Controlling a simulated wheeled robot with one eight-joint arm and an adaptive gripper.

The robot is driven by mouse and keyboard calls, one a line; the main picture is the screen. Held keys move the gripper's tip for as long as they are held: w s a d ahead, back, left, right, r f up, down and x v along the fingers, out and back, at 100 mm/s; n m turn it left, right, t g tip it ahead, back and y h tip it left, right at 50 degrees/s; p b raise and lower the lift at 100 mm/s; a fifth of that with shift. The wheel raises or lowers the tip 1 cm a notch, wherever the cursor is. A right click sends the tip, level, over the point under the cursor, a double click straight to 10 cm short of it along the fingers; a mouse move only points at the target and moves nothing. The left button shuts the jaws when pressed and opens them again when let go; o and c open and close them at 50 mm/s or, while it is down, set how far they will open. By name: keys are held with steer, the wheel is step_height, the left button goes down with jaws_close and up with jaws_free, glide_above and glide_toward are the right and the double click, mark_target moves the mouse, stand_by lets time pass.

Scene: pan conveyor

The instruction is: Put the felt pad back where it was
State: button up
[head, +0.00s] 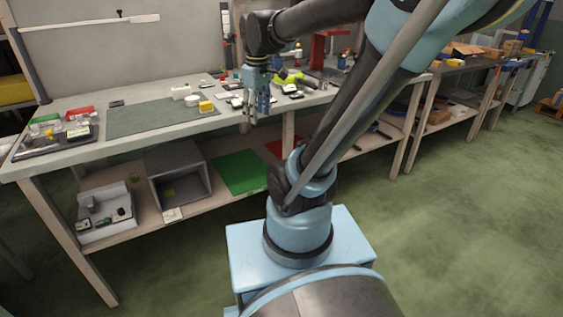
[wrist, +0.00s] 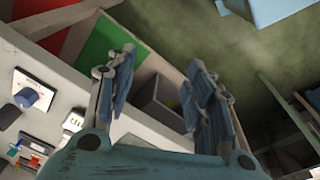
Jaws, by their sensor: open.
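My gripper (head: 257,108) is at the front edge of the workbench (head: 60,158) in the head view. In the wrist view my gripper (wrist: 162,78) has its fingers spread apart, with nothing between them. I cannot pick out the felt pad with certainty in either view. A flat grey-green mat (head: 150,116) lies on the bench to the left of my gripper. A flat green sheet (head: 240,171) lies on the lower shelf, with a red one (head: 285,148) to its right; the green sheet also shows in the wrist view (wrist: 98,38).
A grey open box (head: 178,178) and a light tray with small parts (head: 105,215) stand on the lower shelf. Small items crowd the bench around my gripper, including a yellow block (head: 206,106). A dark tray (head: 55,142) is at the bench's left end. Green floor at right is clear.

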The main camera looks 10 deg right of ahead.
steer(key=s+d+f+m+t, duration=0.1)
steer(key=s+d+f+m, duration=0.4)
steer(key=s+f+m, duration=0.3)
steer(key=s+f, duration=0.4)
steer(key=shift+f, duration=0.4)
steer(key=shift+d, duration=0.1)
